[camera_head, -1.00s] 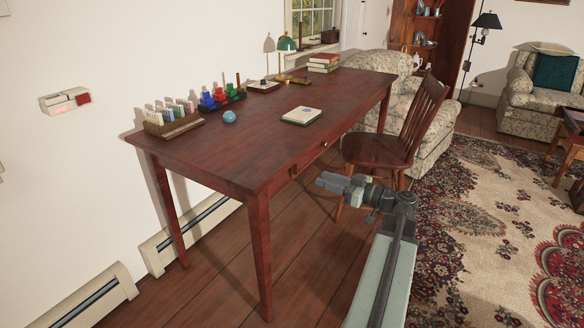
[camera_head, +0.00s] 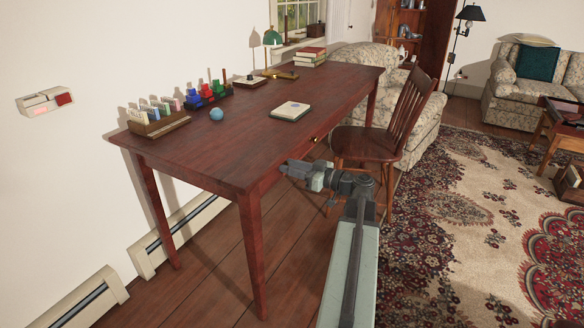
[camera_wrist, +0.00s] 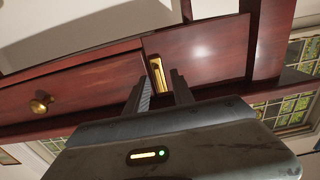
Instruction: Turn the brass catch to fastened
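The brass catch (camera_wrist: 157,74) is a narrow, upright-looking brass piece on the reddish wooden front of the desk, seen in the wrist view. My gripper (camera_wrist: 160,82) is open, with one finger to each side of the catch in that view. I cannot tell whether either finger touches it. In the head view my gripper (camera_head: 287,168) is at the desk's front edge and hides the catch. The wooden desk (camera_head: 240,140) also fills much of the wrist view.
A round brass drawer knob (camera_wrist: 41,104) sits left of the catch in the wrist view. A wooden chair (camera_head: 380,140) stands close beyond my arm. On the desk are a card rack (camera_head: 158,124), a blue ball (camera_head: 216,114) and a notebook (camera_head: 291,111).

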